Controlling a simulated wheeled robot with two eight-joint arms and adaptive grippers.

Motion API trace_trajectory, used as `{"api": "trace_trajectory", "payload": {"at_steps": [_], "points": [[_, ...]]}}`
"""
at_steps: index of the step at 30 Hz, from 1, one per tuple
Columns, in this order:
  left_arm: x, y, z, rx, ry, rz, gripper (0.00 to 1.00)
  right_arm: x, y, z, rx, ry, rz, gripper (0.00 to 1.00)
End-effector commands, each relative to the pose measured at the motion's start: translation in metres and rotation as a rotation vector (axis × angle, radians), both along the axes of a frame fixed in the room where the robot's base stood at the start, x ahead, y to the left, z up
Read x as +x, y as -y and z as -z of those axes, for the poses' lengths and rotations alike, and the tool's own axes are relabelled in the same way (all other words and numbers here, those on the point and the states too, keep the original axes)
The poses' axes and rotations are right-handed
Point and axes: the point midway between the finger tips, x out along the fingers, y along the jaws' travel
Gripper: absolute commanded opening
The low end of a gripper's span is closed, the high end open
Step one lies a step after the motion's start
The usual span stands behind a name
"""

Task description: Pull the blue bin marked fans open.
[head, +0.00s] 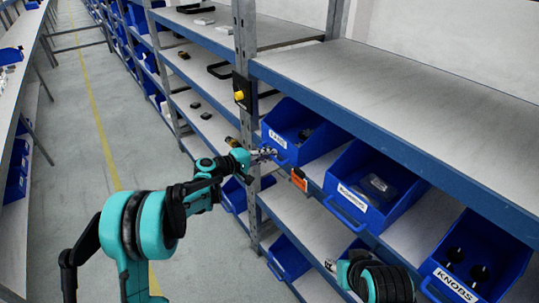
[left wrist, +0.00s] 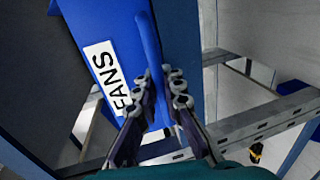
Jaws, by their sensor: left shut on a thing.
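The blue bin marked FANS (head: 312,148) sits on the middle shelf, the nearest bin to the upright post. Dark items lie inside it. Its white label (left wrist: 106,76) and blue handle (left wrist: 150,48) show in the left wrist view. My left gripper (head: 270,152) is at the bin's front, and its fingers (left wrist: 174,82) are shut on the handle, one on each side. My right arm comes in at the bottom of the head view; its gripper (head: 334,266) is partly hidden, and I cannot tell its opening.
A second blue bin (head: 350,207) and a bin marked KNOBS (head: 450,285) stand to the right on the same shelf. The metal post (head: 246,60) with a yellow button box (head: 240,92) is just left of the FANS bin. The aisle floor (head: 130,120) is clear.

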Motion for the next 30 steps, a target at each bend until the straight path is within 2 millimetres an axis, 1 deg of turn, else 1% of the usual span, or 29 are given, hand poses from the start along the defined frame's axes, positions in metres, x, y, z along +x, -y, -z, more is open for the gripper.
{"api": "trace_trajectory", "payload": {"at_steps": [4, 8, 14, 18, 24, 30], "points": [[-0.003, -0.004, 0.0, 0.001, 0.0, -0.001, 0.0, 0.0, 0.0, 0.0, 0.0, 0.0, 0.0, 0.4], [-0.011, -0.016, 0.001, 0.001, 0.0, -0.002, 0.0, 0.0, 0.0, 0.001, 0.0, 0.0, 0.0, 0.4], [-0.035, -0.049, 0.001, 0.001, 0.0, -0.004, 0.0, 0.0, 0.0, 0.002, 0.0, 0.0, 0.0, 0.4], [-0.056, -0.078, 0.001, 0.001, -0.001, -0.004, 0.0, 0.0, 0.0, 0.003, 0.0, 0.0, 0.0, 0.4], [-0.083, -0.116, 0.001, 0.002, -0.001, -0.003, 0.0, 0.0, 0.0, 0.005, 0.0, 0.0, 0.0, 0.4], [-0.105, -0.144, 0.001, 0.002, -0.001, -0.002, 0.0, 0.0, 0.0, 0.006, 0.0, 0.0, 0.0, 0.4]]}}
